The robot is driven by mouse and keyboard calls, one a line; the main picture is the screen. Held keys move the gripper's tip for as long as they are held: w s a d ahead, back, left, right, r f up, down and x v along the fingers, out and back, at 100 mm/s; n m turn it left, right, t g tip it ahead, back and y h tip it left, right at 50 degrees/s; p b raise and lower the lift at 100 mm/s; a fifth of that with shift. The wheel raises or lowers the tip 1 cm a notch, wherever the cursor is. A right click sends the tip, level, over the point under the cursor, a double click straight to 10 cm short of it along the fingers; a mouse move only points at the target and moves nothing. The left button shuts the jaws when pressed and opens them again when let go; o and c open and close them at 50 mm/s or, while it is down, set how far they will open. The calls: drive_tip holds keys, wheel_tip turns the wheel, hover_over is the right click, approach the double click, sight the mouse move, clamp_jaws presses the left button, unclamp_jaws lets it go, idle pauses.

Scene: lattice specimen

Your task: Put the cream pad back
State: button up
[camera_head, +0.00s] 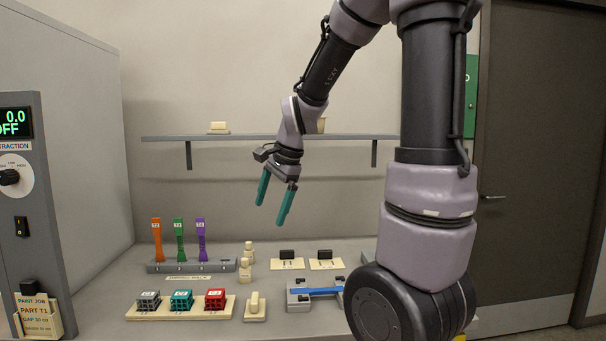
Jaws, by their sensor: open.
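My gripper (271,212), with two teal fingers, hangs open and empty in the air above the bench, pointing down. I cannot tell for sure which thing is the cream pad. A small cream block (255,301) stands on a cream base at the front of the bench, below my gripper and slightly left. Another cream piece (218,125) lies on a flat base on the wall shelf, up and left of my gripper. Two small cream pieces (245,271) stand near the rack's right end. My gripper touches none of these.
A grey rack (192,267) holds orange, green and purple upright specimens. A cream board (139,314) carries grey, teal and red lattice blocks. Two cream plates (277,265) bear black blocks. A grey fixture with a blue bar (317,291) lies right. A wall shelf (250,137) runs behind.

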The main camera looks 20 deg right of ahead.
drive_tip(key=s+d+r+n+t, duration=0.1)
drive_tip(key=s+r+n+t, duration=0.1)
drive_tip(key=s+r+n, duration=0.3)
drive_tip(key=s+d+r+n+t, duration=0.1)
drive_tip(key=s+r+n, duration=0.3)
drive_tip(key=s, duration=0.5)
drive_tip(key=shift+s+d+r+n+t+h, duration=0.2)
drive_tip(key=shift+s+r+n+t+h, duration=0.15)
drive_tip(key=shift+r, duration=0.3)
